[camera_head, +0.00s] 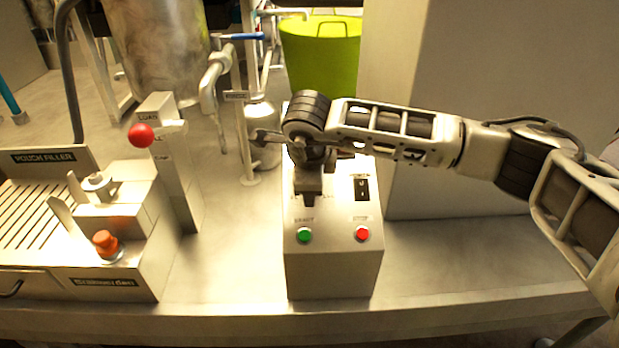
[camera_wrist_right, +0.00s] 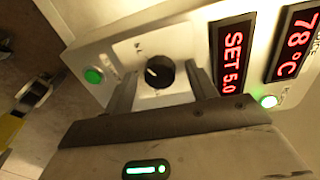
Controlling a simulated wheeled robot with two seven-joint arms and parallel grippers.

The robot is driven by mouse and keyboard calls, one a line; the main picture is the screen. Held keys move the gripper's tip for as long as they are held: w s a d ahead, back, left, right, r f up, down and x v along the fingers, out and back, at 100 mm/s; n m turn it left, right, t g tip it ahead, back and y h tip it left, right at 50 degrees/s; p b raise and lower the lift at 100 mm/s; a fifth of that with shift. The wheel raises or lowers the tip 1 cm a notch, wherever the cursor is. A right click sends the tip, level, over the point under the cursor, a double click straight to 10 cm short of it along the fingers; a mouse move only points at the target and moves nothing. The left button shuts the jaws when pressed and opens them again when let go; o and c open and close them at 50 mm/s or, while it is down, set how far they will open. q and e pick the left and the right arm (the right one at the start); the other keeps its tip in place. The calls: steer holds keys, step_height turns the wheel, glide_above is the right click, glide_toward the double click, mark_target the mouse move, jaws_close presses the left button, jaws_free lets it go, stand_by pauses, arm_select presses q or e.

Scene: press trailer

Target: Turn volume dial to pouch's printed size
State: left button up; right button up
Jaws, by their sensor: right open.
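The volume dial (camera_wrist_right: 160,72) is a round black knob with a white pointer mark, on the pale panel in the right wrist view. The pointer tilts to the upper left in that view. A red display (camera_wrist_right: 231,62) beside it reads SET 5.0. My right gripper (camera_wrist_right: 163,78) is open, with one finger on each side of the dial; whether they touch it I cannot tell. In the head view my right gripper (camera_head: 307,192) is over the control box (camera_head: 332,270) and hides the dial. I cannot make out a pouch or its printed size. My left gripper is not in view.
A second red display (camera_wrist_right: 297,40) reads 78 °C. The box front has a green button (camera_head: 305,235) and a red button (camera_head: 362,233). A pouch filler (camera_head: 45,158) and a red-ball lever (camera_head: 141,135) stand left. The bench right of the box is clear.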

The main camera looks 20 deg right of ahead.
steer(key=c, duration=1)
